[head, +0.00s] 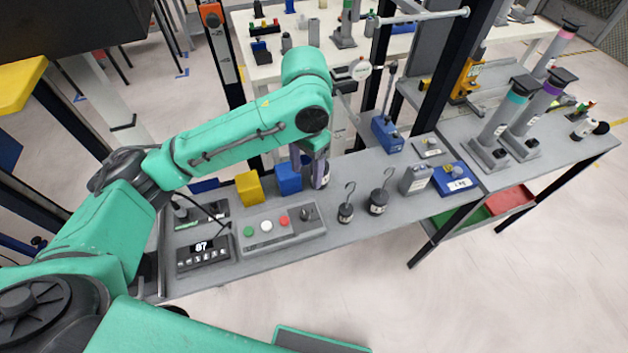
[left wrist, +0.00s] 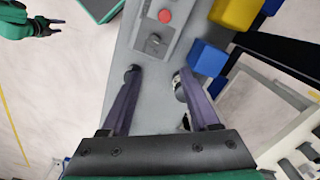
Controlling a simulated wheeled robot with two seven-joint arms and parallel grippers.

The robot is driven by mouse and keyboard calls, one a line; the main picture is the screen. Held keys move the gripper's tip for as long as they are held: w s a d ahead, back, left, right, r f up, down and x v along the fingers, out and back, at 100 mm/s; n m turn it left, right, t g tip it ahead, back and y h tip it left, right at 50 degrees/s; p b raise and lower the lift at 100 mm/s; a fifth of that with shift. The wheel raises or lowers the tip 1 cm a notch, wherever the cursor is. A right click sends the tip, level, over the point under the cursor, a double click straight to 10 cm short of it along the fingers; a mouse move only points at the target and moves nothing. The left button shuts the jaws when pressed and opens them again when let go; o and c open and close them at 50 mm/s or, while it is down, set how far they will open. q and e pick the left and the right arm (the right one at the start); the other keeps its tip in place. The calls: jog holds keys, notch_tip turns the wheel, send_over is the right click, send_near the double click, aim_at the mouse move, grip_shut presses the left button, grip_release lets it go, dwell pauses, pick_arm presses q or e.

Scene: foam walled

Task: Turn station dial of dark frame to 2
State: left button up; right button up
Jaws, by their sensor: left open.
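The station dial is a dark knob (head: 307,213) at the right end of a grey control box (head: 285,236) with green, white and red buttons. The knob also shows in the left wrist view (left wrist: 156,40); its number marks are too small to read. My left gripper (head: 320,180) points down over the bench, behind the box and slightly right of the knob. In the left wrist view, its fingers (left wrist: 159,76) are apart with bare bench between them, and the knob lies beyond the tips. My right gripper (left wrist: 53,26) shows small at the top left, fingers apart, away from the bench.
Two hooked dark weights (head: 345,211) (head: 378,200) stand right of the box. A blue block (head: 287,178) and a yellow block (head: 249,188) stand behind it. A dark upright (head: 446,70) rises behind the bench.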

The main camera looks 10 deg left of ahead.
pick_arm(q)
send_over(305, 214)
jog(key=s, duration=0.2)
jog(key=f, duration=0.7)
jog(key=shift+w+f, duration=0.1)
jog(key=shift+w, duration=0.1)
jog(key=f, duration=0.1)
jog(key=w+f, duration=0.1)
jog(key=shift+f, duration=0.35)
jog(key=f, duration=0.1)
jog(key=w+f, duration=0.1)
jog(key=f, duration=0.1)
jog(key=shift+s+f, duration=0.15)
jog(key=shift+f, duration=0.1)
jog(key=shift+s+r, duration=0.1)
jog(key=shift+s, duration=0.15)
jog(key=shift+c, duration=0.7)
jog(key=shift+w, duration=0.15)
jog(key=c, duration=0.5)
grip_shut()
pick_arm(e)
jog(key=s, duration=0.3)
jog(key=shift+s+d+r, duration=0.2)
jog(key=shift+s+r, duration=0.05)
jog(key=shift+s, duration=0.15)
